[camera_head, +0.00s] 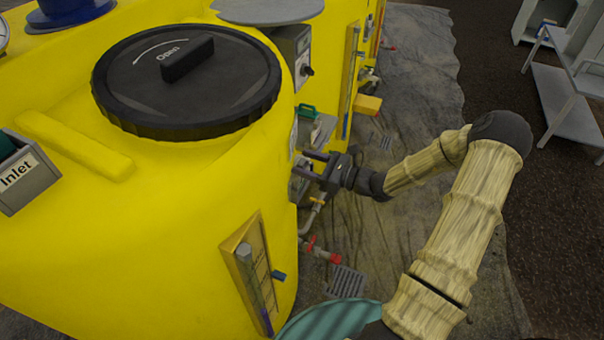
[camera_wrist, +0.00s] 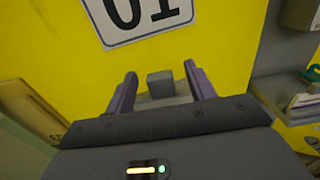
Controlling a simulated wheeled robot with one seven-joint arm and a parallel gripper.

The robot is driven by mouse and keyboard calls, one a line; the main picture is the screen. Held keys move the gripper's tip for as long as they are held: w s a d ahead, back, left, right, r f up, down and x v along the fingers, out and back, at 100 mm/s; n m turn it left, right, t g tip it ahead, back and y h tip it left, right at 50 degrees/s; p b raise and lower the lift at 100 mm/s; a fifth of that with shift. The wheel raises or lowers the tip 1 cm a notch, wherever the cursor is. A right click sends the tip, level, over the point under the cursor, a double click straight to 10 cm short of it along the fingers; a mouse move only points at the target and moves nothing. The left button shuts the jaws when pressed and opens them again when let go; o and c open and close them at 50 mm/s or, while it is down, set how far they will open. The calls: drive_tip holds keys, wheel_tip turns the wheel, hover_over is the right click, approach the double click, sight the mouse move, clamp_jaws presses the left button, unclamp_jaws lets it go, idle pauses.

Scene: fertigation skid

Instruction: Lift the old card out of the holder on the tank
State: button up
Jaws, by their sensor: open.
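The yellow tank (camera_head: 150,225) with a black lid fills the left of the head view. My gripper (camera_head: 306,166) is at the tank's right side, its fingers pointing at the wall. In the wrist view my gripper (camera_wrist: 160,73) is open. A small grey block (camera_wrist: 160,83) shows between the fingers, in front of the yellow wall, with a paler grey part (camera_wrist: 165,100) below it. These look like the holder and what stands in it, but I cannot tell card from holder. I cannot tell whether the fingers touch the block. My gripper body hides what is lower.
A white "01" label (camera_wrist: 145,16) is on the wall above the fingers. A grey rack with papers (camera_wrist: 303,103) stands at the right of the wrist view. A gauge board (camera_head: 255,270) and red-handled valve pipes (camera_head: 322,252) are near my arm.

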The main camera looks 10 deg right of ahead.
drive_tip(key=shift+c, duration=0.2)
idle(0.3)
clamp_jaws()
drive_tip(key=shift+r, duration=0.1)
wheel_tip(320, 180, up, 28)
idle(0.5)
drive_tip(key=shift+s, duration=0.15)
